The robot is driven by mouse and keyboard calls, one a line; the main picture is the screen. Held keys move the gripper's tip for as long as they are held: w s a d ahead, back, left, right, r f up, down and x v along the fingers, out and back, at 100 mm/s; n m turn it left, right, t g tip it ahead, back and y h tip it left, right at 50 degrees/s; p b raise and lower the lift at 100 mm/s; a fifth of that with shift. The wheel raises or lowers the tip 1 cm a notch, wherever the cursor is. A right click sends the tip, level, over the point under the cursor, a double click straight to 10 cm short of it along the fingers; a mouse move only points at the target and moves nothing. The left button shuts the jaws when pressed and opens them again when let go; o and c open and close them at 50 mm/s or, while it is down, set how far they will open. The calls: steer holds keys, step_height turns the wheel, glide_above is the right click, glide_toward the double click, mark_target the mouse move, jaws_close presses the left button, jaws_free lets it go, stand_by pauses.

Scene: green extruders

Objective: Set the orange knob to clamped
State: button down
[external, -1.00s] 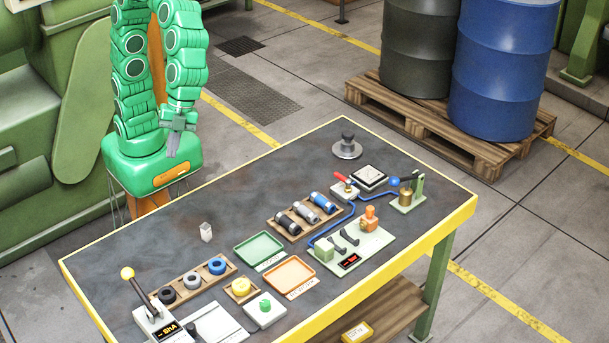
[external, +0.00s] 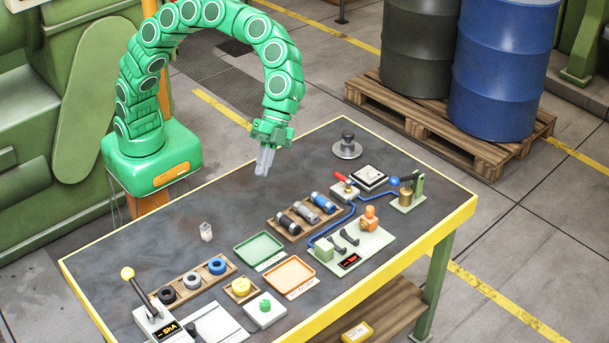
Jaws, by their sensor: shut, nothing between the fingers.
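The orange knob (external: 370,218) stands on the right part of a pale green fixture plate (external: 378,240), toward the table's right front. A pale green block (external: 324,248) and dark clamp-like levers (external: 345,238) are on the same plate. The knob's setting is too small to tell.
A wooden rack (external: 304,218) with several cylinders lies between my gripper and the plate. A blue tube (external: 341,222), a red-handled device (external: 344,188) and a grey knobbed disc (external: 347,148) are nearby. Green (external: 240,250) and orange (external: 272,274) trays lie left. The table's back middle is clear.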

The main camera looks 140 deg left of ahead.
steer(key=a+f+n+t, duration=0.1)
steer(key=a+f, duration=0.4)
steer(key=a, duration=0.8)
steer(key=w+a+f+n+t+y, duration=0.1)
steer(key=a+f, duration=0.4)
steer(key=a, duration=0.9)
steer(key=w+a+f+n+t+y, duration=0.1)
steer(key=a+f+n, duration=0.2)
steer(key=a, duration=1)
step_height(320, 180, down, 2)
steer(key=shift+w+a+f+t, duration=0.2)
steer(key=shift+a+f+t, duration=0.05)
steer(key=shift+a+t, duration=0.1)
steer(key=shift+d+f, duration=0.1)
glide_toward(368, 218)
steer(key=shift+w+f, duration=1.35)
steer(key=shift+f, duration=0.1)
